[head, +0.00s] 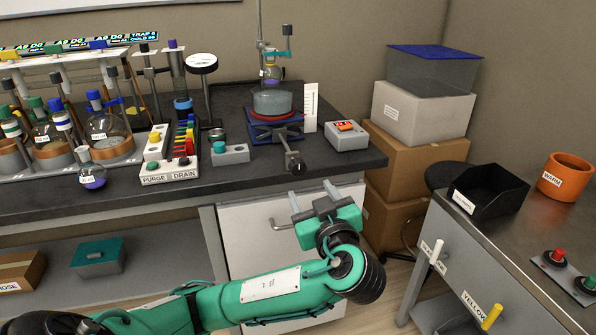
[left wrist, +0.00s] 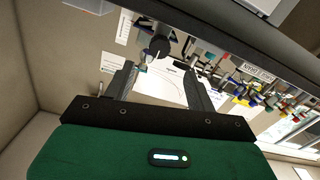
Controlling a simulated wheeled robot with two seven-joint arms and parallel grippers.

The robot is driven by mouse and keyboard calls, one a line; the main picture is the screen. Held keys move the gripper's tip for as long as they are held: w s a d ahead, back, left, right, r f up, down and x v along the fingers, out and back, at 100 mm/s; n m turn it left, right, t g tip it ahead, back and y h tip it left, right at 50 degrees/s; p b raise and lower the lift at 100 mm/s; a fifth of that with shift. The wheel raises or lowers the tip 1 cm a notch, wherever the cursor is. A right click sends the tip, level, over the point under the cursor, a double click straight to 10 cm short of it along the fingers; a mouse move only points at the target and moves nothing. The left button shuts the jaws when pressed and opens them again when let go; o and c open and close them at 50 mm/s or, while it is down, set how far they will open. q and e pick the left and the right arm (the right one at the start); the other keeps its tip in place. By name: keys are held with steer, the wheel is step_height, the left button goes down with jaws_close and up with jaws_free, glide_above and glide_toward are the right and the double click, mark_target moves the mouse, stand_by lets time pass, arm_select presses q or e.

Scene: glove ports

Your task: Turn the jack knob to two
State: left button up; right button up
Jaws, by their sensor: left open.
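The jack (head: 277,136) stands on the dark bench with blue plates, under a red-rimmed glass vessel. Its dark knob (head: 297,168) sticks out on a rod past the bench's front edge. A white upright scale (head: 311,107) stands beside the jack; its marks are too small to read. My left gripper (head: 313,202) is open and empty, below and in front of the knob, apart from it. In the left wrist view, the knob (left wrist: 160,46) shows beyond the fingertips, roughly between them. My right gripper is not in view.
Flasks crowd the bench's left. Stacked boxes (head: 420,115) stand at right. A cabinet (head: 250,225) with a handle is below the bench.

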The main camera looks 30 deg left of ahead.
mark_target(299, 170)
arm_select(q)
steer(key=x, duration=1.1)
steer(key=shift+b, duration=0.35)
steer(key=c, duration=1)
